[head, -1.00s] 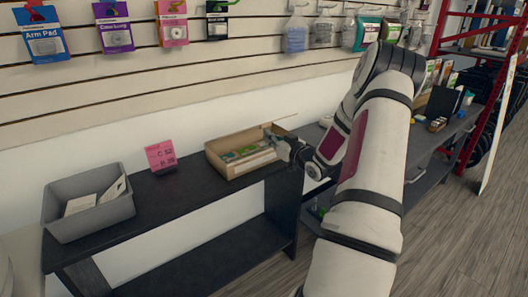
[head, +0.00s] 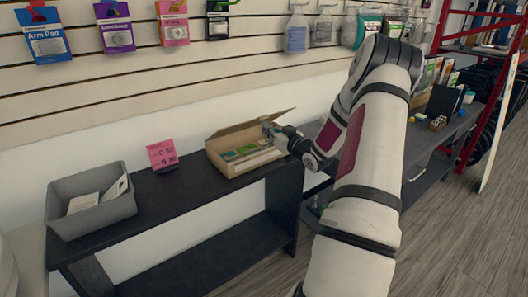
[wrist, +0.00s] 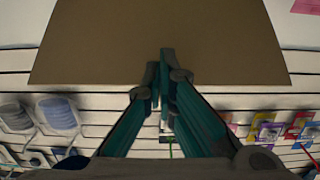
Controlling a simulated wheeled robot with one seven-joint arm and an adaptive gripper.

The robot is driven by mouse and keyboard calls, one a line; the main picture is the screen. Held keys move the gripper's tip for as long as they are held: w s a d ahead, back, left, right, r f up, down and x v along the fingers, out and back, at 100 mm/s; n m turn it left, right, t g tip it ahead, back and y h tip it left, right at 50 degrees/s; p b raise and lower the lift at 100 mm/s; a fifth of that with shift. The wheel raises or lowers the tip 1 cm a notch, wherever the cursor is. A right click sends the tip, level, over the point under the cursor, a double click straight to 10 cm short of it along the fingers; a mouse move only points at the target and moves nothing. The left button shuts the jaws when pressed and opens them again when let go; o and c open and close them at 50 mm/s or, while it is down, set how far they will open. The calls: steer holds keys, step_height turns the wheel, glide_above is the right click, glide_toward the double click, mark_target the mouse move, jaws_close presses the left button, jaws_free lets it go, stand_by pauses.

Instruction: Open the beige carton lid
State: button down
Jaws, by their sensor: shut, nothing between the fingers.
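The beige carton (head: 232,172) sits on the dark shelf top, with several flat packets inside. Its lid (head: 245,124) stands raised along the back side, leaning up toward the slatted wall. My gripper (head: 267,128) is at the carton's right end, with its fingertips over the opening near the lid. In the wrist view a broad brown panel, which looks like the lid (wrist: 160,40), fills the upper middle. My closed fingers (wrist: 165,62) overlap its lower edge there. I cannot tell whether they touch it. The fingers are together with nothing between them.
A grey bin (head: 92,208) with papers stands at the left of the shelf (head: 190,200). A pink price sign (head: 162,154) stands between bin and carton. Packaged goods hang on the slatted wall above. A second dark table (head: 430,145) adjoins on the right.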

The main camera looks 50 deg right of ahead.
mark_target(264, 119)
steer(key=shift+w+d+r+p, duration=0.15)
steer(key=shift+w+r+p, duration=0.05)
steer(key=shift+w+r, duration=0.45)
steer(key=shift+w+d+r+p, duration=0.15)
steer(key=shift+w+r+p, duration=0.05)
steer(key=shift+w+r, duration=0.4)
steer(key=shift+r+b+x, duration=0.15)
steer(key=shift+r+x, duration=0.05)
steer(key=shift+x, duration=0.6)
steer(key=shift+r+b+x, duration=0.15)
steer(key=shift+r+x, duration=0.05)
steer(key=shift+x, duration=0.65)
steer(key=shift+r+b+x, duration=0.15)
steer(key=shift+r+x, duration=0.05)
steer(key=shift+x, duration=0.6)
steer(key=shift+r+b+x, duration=0.2)
steer(key=shift+b+x, duration=0.55)
steer(key=shift+x, duration=1.8)
steer(key=shift+a, duration=0.1)
